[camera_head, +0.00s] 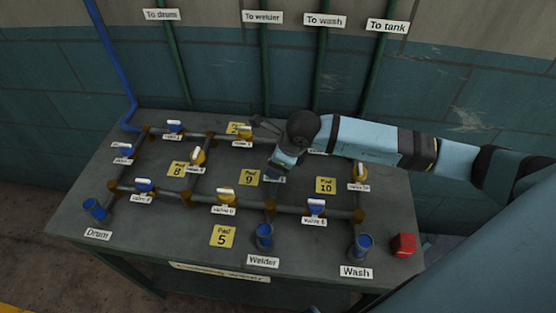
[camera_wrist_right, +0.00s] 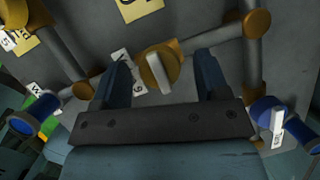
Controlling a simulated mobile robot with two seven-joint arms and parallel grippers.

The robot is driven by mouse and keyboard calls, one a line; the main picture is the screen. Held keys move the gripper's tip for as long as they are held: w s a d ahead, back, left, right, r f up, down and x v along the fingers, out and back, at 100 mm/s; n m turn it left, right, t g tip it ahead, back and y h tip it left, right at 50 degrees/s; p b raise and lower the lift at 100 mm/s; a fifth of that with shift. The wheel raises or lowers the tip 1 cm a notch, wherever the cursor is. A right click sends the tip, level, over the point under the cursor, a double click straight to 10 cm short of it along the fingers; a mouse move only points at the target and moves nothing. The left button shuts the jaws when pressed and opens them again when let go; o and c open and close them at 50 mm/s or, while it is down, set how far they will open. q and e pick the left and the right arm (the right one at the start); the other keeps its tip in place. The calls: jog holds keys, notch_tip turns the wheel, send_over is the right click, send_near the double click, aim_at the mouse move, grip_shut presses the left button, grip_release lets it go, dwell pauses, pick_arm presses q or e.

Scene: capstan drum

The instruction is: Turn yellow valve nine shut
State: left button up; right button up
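A yellow valve with a pale lever (camera_wrist_right: 158,72) is in the right wrist view. The lever lies roughly across the pipe it sits on. A white label (camera_wrist_right: 124,66) is beside it; I cannot read its number surely, but its place by the Pad 9 sign (camera_head: 249,178) fits valve nine. My right gripper (camera_wrist_right: 163,57) is open, with one finger on each side of the valve and visible gaps to the lever. In the head view my right gripper (camera_head: 277,168) points down at the middle pipe and hides this valve. My left gripper is not in view.
A yellow valve (camera_head: 225,196) and a blue valve (camera_head: 316,207) stand on the front pipe. The blue Welder cup (camera_head: 264,236) is in front. A red block (camera_head: 403,245) lies at the table's right.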

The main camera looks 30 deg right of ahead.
jog(key=shift+r, duration=0.1)
jog(key=b+v, duration=0.1)
jog(key=v, duration=1.2)
jog(key=shift+r, duration=0.3)
jog(key=shift+s+d+f, duration=0.1)
jog(key=shift+s+d, duration=0.05)
jog(key=shift+s, duration=0.1)
